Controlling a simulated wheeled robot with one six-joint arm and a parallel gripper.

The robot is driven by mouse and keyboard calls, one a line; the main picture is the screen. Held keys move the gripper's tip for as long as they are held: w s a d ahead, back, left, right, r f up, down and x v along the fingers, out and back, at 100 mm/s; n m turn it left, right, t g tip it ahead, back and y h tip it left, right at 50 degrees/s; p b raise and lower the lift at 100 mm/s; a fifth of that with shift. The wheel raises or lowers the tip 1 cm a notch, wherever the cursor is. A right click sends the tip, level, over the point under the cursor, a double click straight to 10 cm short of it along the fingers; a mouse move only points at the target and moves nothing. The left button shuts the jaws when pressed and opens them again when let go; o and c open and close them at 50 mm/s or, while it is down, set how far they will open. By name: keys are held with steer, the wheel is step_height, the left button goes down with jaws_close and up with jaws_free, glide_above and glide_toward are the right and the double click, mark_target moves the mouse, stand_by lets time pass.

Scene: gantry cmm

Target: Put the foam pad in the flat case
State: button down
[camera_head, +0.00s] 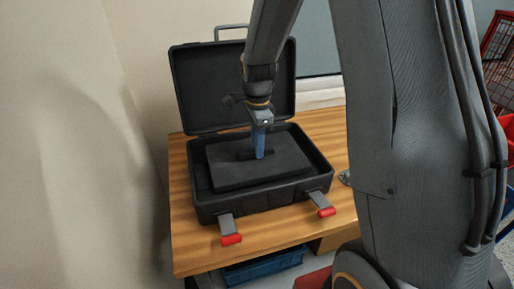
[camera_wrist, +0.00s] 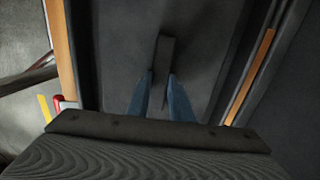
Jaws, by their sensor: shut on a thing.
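The flat case (camera_head: 206,210) is black and lies with its lid (camera_head: 202,88) raised on the wooden table. The dark foam pad (camera_head: 223,180) is inside the case, looking slightly raised or tilted within the walls; I cannot tell whether it rests on the floor of the case. My gripper (camera_head: 259,155) points down over the pad, its blue fingers shut on the upright tab at the pad's middle. In the wrist view my gripper (camera_wrist: 160,82) has a fingertip on each side of this tab, and the pad (camera_wrist: 120,45) spreads out beyond it.
The wooden table (camera_head: 185,240) has bare strips around the case. Two latches with red ends (camera_head: 231,239) stick out at the case's front. A blue bin (camera_head: 265,267) is below the table. A wall is close on the left, and red racks (camera_head: 500,40) stand at far right.

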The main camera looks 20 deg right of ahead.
steer(key=shift+f, duration=0.65)
steer(key=c, duration=1.6)
jaws_free()
step_height(320, 180, up, 12)
steer(key=b, duration=0.3)
steer(key=s+f+n, duration=0.1)
steer(key=s+n, duration=0.1)
steer(key=n, duration=0.1)
steer(key=s+f+n, duration=0.2)
steer(key=s+n, duration=0.1)
steer(key=s+f+n, duration=0.2)
steer(key=s+n, duration=0.1)
steer(key=shift+s+a+t, duration=0.1)
steer(key=shift+s+t, duration=0.1)
steer(key=shift+t, duration=0.1)
steer(key=s+f+n, duration=0.1)
steer(key=s+n, duration=0.2)
steer(key=s+f+n, duration=0.2)
steer(key=n, duration=0.1)
steer(key=s+f+n, duration=0.1)
steer(key=s+n, duration=0.2)
steer(key=shift+s+a+f+t, duration=0.1)
steer(key=shift+s+f+t, duration=0.05)
steer(key=shift+s+t, duration=0.25)
